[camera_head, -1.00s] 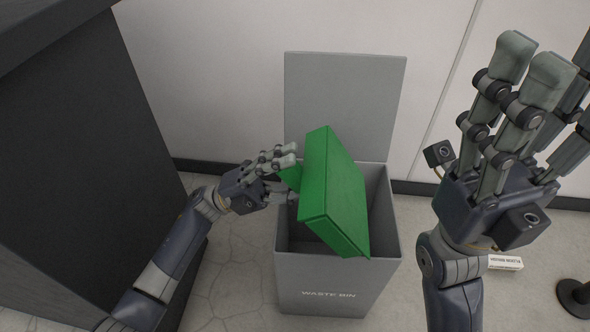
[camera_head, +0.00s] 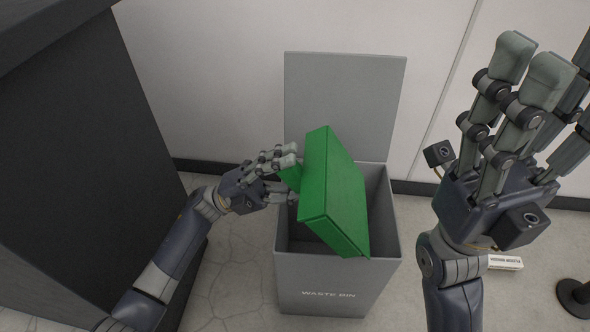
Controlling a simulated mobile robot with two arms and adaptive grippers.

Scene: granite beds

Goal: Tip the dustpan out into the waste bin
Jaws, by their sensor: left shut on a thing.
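The green dustpan (camera_head: 334,192) is tilted steeply over the open waste bin (camera_head: 322,289), its underside towards me. My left gripper (camera_head: 288,172) is shut on the dustpan at its left side, where a short green handle part shows between the fingers. The grey bin stands on the floor with its lid (camera_head: 345,105) raised at the back. The dustpan hides much of the bin's inside, and I cannot see any contents. My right gripper (camera_head: 530,75) is raised at the right, fingers apart and empty, away from the bin.
A dark cabinet (camera_head: 90,150) stands at the left, close to my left arm. A pale wall is behind the bin. A small white labelled block (camera_head: 506,262) and a black round base (camera_head: 575,297) are on the floor at the right.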

